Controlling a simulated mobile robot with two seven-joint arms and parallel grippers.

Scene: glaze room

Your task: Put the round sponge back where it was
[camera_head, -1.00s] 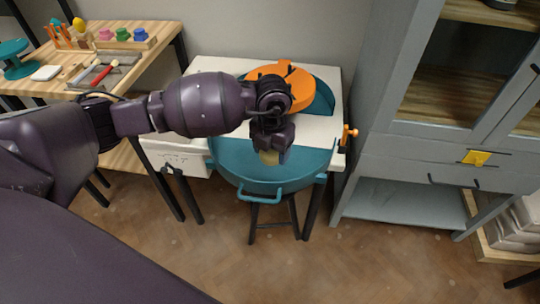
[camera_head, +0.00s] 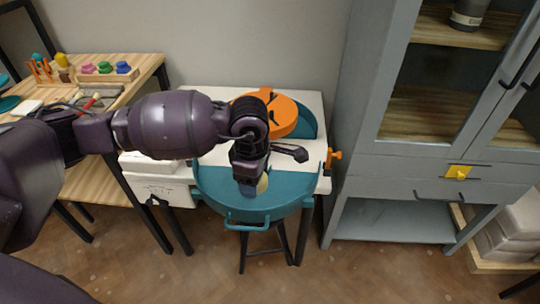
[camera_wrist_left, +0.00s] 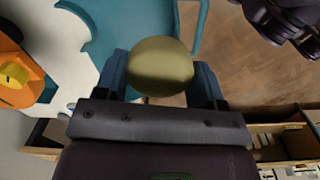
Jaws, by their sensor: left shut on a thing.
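The round sponge, dull yellow, shows in the left wrist view (camera_wrist_left: 160,66) between the two fingers, and partly in the head view (camera_head: 262,184). My left gripper (camera_head: 254,184) is shut on it and holds it above the teal basin (camera_head: 230,205) at the front of the white table (camera_head: 210,158). The gripper hides part of the sponge and the basin. I cannot tell the exact height of the sponge above the basin.
An orange round piece (camera_head: 281,118) lies at the back of the white table, and an orange clamp (camera_head: 333,157) is on its right edge. A grey cabinet (camera_head: 353,130) stands close on the right. A wooden bench (camera_head: 145,72) with tools is on the left.

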